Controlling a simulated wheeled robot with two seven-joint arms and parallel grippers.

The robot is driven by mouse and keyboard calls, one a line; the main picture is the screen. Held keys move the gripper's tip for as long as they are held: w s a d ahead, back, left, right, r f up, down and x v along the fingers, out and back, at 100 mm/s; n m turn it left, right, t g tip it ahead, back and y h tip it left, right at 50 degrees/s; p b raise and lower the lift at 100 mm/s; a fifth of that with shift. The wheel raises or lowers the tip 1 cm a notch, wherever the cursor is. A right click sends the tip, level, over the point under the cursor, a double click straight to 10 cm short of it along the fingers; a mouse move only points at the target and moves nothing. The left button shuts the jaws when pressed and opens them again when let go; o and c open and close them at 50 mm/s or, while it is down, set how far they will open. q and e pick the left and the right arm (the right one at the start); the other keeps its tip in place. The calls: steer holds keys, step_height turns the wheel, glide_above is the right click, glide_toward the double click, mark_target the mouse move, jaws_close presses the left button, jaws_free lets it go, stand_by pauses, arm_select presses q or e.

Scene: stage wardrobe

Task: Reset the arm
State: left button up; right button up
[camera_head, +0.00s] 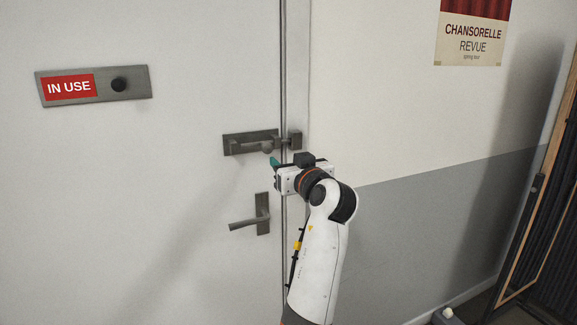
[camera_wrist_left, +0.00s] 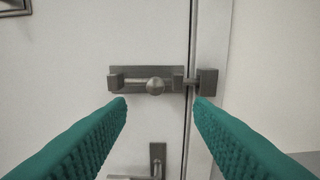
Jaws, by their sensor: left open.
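My left gripper (camera_head: 275,168) is raised in front of the white door, just below and in front of a grey slide bolt (camera_head: 248,143). In the left wrist view its two green fingers (camera_wrist_left: 160,103) are spread apart with nothing between them. The bolt (camera_wrist_left: 148,80) with its round knob (camera_wrist_left: 155,86) shows beyond the fingertips, apart from them. Its bar reaches toward the keeper (camera_wrist_left: 207,81) on the frame at the right. My right gripper is not in view.
A lever handle (camera_head: 262,214) sits on the door below the bolt. An "IN USE" plate (camera_head: 120,85) is at the upper left. A poster (camera_head: 473,33) hangs on the right wall.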

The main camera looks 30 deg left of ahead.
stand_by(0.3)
